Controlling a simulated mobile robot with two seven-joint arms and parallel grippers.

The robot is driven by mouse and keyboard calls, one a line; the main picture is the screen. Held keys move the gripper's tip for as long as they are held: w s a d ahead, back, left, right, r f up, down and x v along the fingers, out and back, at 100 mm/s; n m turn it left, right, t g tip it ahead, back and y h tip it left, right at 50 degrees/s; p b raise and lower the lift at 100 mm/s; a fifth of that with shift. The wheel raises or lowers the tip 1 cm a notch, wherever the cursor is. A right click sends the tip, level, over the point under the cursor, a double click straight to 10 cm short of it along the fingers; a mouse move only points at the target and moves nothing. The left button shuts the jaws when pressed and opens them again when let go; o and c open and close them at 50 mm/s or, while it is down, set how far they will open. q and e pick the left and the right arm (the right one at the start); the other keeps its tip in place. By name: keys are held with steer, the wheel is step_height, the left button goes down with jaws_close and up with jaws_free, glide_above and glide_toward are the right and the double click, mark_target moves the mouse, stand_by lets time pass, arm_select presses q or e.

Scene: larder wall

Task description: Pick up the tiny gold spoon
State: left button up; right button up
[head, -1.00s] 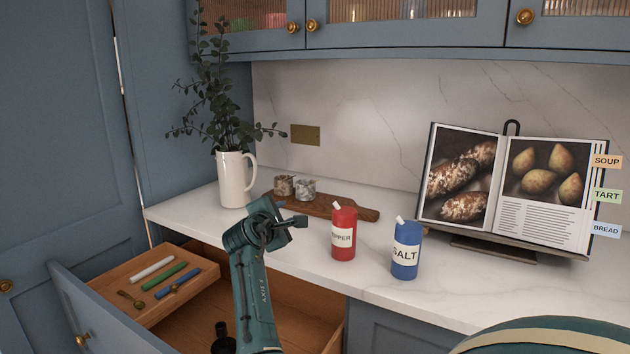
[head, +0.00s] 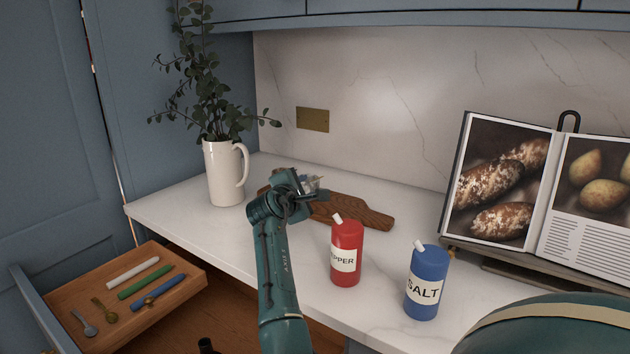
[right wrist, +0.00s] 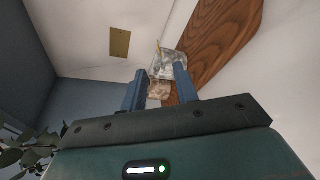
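Two small stone pots stand on the wooden board; the grey marbled pot (right wrist: 168,66) and the pinkish one (right wrist: 159,90) show in the right wrist view. A thin gold piece (right wrist: 158,47), which looks like a tiny spoon's handle, sticks up at the grey pot. A gold spoon (head: 104,310) also lies in the drawer's wooden tray beside a grey spoon (head: 84,325). My right gripper (head: 312,188) is at the pots and mostly hides them in the head view. Its blue fingers (right wrist: 158,88) are apart, with nothing visibly held. My left gripper is not in view.
The wooden board (head: 355,213) lies behind the red pepper shaker (head: 346,262) and blue salt shaker (head: 427,290). A white jug (head: 223,175) with leafy stems stands left. An open cookbook (head: 505,185) stands right. The open drawer's tray (head: 160,308) also holds coloured sticks.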

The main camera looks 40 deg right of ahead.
glide_above(314, 208)
steer(key=shift+f+b, duration=0.35)
steer(key=shift+f, duration=0.35)
steer(key=shift+b+x, duration=0.6)
steer(key=shift+x, duration=2.05)
steer(key=shift+s+d+r, duration=0.1)
steer(key=shift+r, duration=0.1)
steer(key=shift+c, duration=0.2)
jaws_close()
